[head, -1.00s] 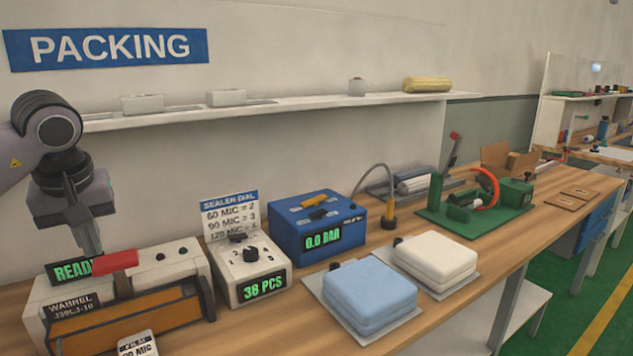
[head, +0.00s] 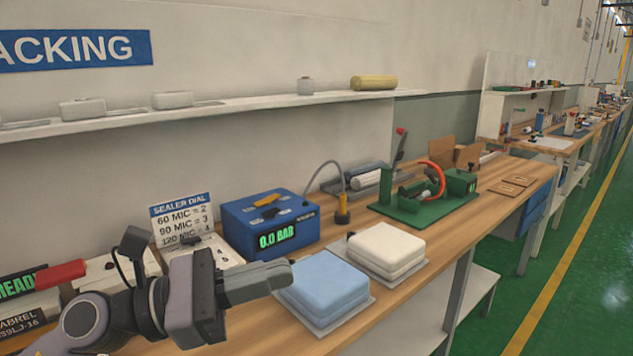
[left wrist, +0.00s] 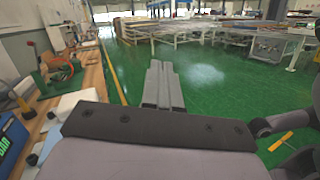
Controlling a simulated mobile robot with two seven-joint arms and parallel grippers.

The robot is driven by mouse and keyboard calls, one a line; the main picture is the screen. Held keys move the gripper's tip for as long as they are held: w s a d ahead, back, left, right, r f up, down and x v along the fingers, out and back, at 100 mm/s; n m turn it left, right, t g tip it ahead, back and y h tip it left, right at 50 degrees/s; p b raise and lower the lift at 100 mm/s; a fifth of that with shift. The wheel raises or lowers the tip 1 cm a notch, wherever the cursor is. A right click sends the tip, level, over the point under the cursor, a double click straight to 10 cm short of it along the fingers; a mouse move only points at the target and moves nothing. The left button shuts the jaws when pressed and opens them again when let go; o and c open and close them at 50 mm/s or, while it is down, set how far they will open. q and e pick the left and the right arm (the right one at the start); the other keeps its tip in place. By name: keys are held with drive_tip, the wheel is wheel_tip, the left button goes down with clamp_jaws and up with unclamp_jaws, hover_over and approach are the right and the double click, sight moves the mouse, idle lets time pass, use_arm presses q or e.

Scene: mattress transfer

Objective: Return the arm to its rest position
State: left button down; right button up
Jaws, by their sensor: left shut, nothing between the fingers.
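My left gripper (head: 287,271) reaches in from the lower left in the head view, pointing right, in front of the sealer and the counter box. Its fingers are together with nothing between them. In the left wrist view the shut fingers (left wrist: 162,84) point out over the green floor, to the right of the bench. My right gripper does not show in the head view.
A blue folded mattress (head: 325,287) and a white one (head: 387,250) lie on plates on the wooden bench. A blue gauge box (head: 270,225) and a green fixture (head: 425,200) stand behind. The sealer's red lever (head: 60,274) is at left. Green floor lies right.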

use_arm(q)
drive_tip(key=w+a+n+t+y, duration=0.3)
drive_tip(key=a+n+t+y, duration=0.25)
drive_tip(key=n+t, duration=1.2)
drive_tip(key=a+f+n+g+y, duration=0.2)
drive_tip(key=a+f+n+y, duration=0.35)
drive_tip(key=n, duration=0.55)
drive_tip(key=a+f+n+g+y, duration=0.35)
drive_tip(key=f+n+y, duration=0.35)
drive_tip(key=n, duration=0.4)
drive_tip(key=s+a+f+n+g+y, duration=0.1)
drive_tip(key=s+a+f+n+g, duration=0.1)
drive_tip(key=s+f+n+g, duration=0.3)
drive_tip(key=s+a+f+n+g+y, duration=0.1)
drive_tip(key=s+a+f+n, duration=0.15)
drive_tip(key=f, duration=0.45)
drive_tip(key=s+d+f+n+g+h, duration=0.15)
drive_tip(key=s+f+n+g, duration=0.55)
drive_tip(key=s, duration=0.9)
drive_tip(key=w+d+f+m+t+h, duration=0.1)
drive_tip(key=w+d+f+m+t, duration=0.1)
drive_tip(key=w+f+t, duration=0.4)
drive_tip(key=shift+w+d+f+m, duration=0.35)
drive_tip(key=shift+d+f, duration=0.2)
drive_tip(key=shift+f, duration=1.8)
drive_tip(key=shift+a, duration=0.1)
